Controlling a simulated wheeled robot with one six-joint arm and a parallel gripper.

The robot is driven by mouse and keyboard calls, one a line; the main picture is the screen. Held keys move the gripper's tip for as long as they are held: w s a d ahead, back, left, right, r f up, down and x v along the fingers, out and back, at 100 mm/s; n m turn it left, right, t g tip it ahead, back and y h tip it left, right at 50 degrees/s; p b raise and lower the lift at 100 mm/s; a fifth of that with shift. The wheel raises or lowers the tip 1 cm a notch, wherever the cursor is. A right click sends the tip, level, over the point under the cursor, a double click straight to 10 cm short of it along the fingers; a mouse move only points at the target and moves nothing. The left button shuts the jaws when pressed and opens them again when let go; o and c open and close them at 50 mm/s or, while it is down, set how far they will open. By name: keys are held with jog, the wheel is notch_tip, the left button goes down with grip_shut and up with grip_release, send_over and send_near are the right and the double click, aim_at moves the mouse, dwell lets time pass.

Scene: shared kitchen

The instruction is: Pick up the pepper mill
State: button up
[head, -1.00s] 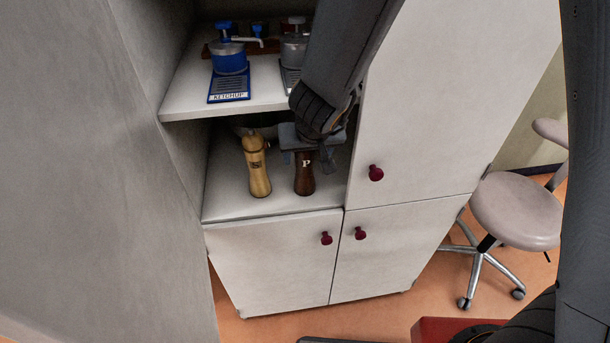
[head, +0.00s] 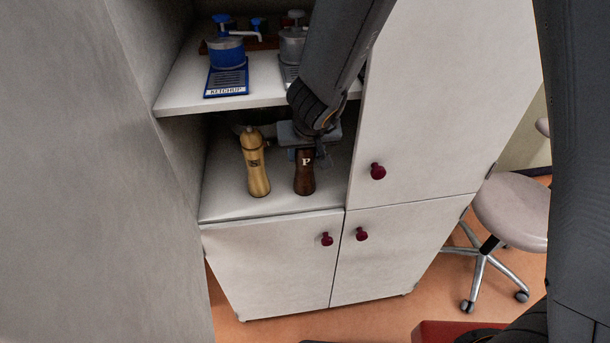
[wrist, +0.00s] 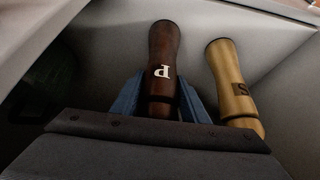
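The pepper mill (head: 305,178) is dark brown with a white "P". It stands upright on the lower shelf, at the right. My gripper (head: 306,156) reaches down over it from above and hides its top in the head view. In the wrist view, the blue fingers of my gripper (wrist: 161,88) lie on both sides of the pepper mill (wrist: 163,50), close against its upper part. The fingers look shut on it. Its base still appears to rest on the shelf.
A light wooden mill (head: 256,170) marked "S" stands just left of the pepper mill. The upper shelf (head: 185,95) above holds a blue ketchup dispenser (head: 227,55) and a grey one (head: 293,45). A closed cabinet door (head: 430,130) is at the right.

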grip_shut()
jog(key=shift+r+p, duration=0.2)
jog(key=shift+p, duration=0.2)
